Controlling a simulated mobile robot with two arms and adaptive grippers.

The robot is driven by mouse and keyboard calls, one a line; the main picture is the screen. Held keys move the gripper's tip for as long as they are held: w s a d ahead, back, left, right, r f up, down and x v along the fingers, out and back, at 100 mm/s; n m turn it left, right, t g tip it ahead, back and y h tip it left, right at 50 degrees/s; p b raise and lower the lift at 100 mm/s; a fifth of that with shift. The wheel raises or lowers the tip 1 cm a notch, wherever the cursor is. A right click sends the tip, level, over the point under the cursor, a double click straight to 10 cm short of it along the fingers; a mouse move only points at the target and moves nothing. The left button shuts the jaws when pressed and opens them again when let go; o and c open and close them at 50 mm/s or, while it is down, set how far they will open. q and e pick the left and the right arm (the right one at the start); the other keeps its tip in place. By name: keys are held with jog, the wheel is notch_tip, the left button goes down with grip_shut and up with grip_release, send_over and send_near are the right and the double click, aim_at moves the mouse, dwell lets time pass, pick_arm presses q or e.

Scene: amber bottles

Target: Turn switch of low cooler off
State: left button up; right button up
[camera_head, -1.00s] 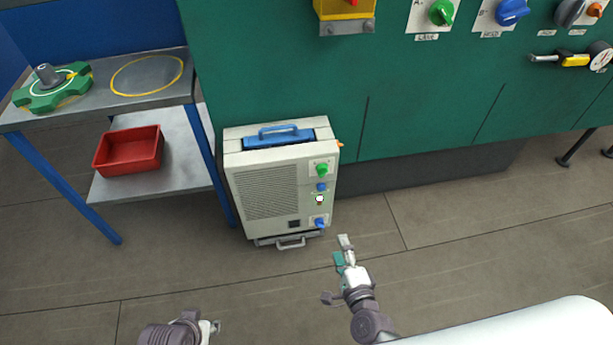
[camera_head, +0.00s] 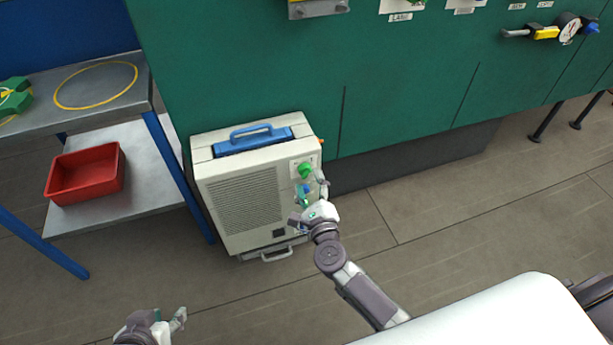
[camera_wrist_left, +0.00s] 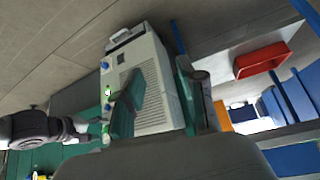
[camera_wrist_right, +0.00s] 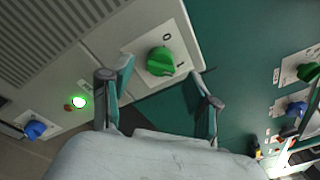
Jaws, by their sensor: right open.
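The low cooler (camera_head: 245,195) is a pale box on the floor with a grille and a blue top handle. Its green knob (camera_head: 304,169) is on a white plate, and in the right wrist view the green knob (camera_wrist_right: 160,61) has a "0" mark beside it. My right gripper (camera_head: 312,192) is at the cooler's front panel, just below the knob, partly hiding the controls. In the right wrist view, its open fingers (camera_wrist_right: 160,85) are apart with the knob just beyond them, not gripped. My left gripper (camera_head: 172,322) is open and empty, low in front of the cooler.
A lit green lamp (camera_wrist_right: 79,102) and a blue knob (camera_wrist_right: 35,130) are on the cooler panel. A green cabinet (camera_head: 400,100) stands behind. A shelf table with a red bin (camera_head: 85,173) is at left. The floor at right is open.

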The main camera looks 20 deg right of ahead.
aim_at(307, 176)
pick_arm(q)
jog(key=shift+w+d+r+t, duration=0.15)
jog(key=shift+w+r+t, duration=0.1)
jog(key=shift+w, duration=0.2)
jog(key=shift+w+d+r+t, duration=0.15)
jog(key=shift+w+r+t, duration=0.1)
jog(key=shift+w, duration=0.2)
pick_arm(e)
jog(key=shift+w+d, duration=0.1)
jog(key=shift+w, duration=1.4)
jog(key=shift+c, duration=0.2)
jog(key=c, duration=1.1)
